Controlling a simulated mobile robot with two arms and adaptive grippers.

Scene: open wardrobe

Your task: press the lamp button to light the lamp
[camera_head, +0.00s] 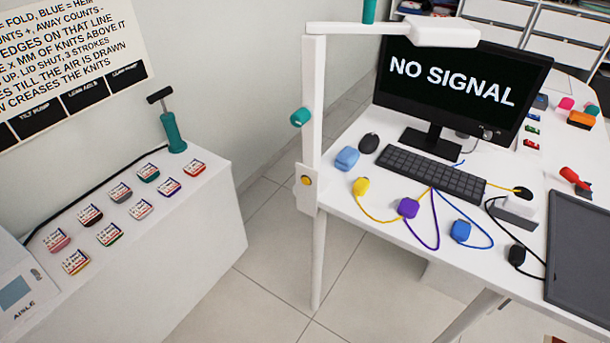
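The lamp stands at the near left corner of the white desk, with an upright white post (313,90), a horizontal arm and a flat white lamp head (445,32) above the monitor. No glow shows from the head, but its underside is hidden. A round yellow-orange button (306,180) sits on a white plate low on the post. A teal knob (301,117) sticks out of the post above it, and a teal part (369,10) stands on the arm. Neither of my grippers is in view.
The desk holds a monitor (455,85) reading NO SIGNAL, a keyboard (431,173), coloured plugs with cables and a dark panel (580,255). At left, a white counter (215,230) carries small labelled packs and a teal hand pump (172,132). Open tiled floor (270,270) lies between them.

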